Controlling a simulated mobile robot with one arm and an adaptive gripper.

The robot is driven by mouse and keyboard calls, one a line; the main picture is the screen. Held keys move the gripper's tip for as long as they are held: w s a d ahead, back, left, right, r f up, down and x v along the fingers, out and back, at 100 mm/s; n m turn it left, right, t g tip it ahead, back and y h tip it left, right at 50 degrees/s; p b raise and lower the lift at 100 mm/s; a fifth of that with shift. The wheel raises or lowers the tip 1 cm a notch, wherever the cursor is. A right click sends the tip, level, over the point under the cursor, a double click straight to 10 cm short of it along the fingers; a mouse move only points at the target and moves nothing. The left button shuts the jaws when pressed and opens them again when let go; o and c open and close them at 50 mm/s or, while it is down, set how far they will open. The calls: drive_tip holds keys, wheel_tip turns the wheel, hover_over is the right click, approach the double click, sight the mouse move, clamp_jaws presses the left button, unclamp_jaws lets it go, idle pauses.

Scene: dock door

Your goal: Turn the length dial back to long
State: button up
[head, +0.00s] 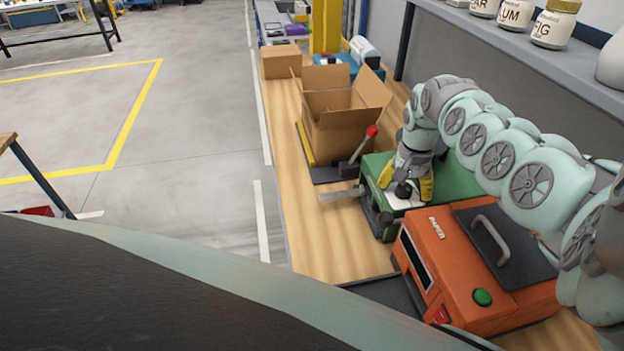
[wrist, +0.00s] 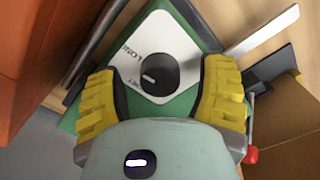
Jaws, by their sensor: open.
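The length dial is a round black knob (wrist: 155,62) on a white plate (wrist: 178,37) of the green machine (wrist: 188,10). A short white mark shows on its lower left part in the wrist view. My gripper (wrist: 160,92) is open, with one yellow finger on each side of the knob and a gap visible at the right. In the head view my gripper (head: 405,183) is low over the machine, around the knob (head: 403,190).
An orange machine (head: 455,277) with a handle and green button stands close in front. A lever with a red ball (head: 371,132) and an open cardboard box (head: 335,135) are behind. A shelf with jars (head: 553,25) is above right. Bare bench (head: 325,245) lies to the left.

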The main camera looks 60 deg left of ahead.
sight(405, 187)
drive_tip(key=shift+r, duration=0.1)
wheel_tip(405, 187, up, 12)
idle(0.5)
idle(0.5)
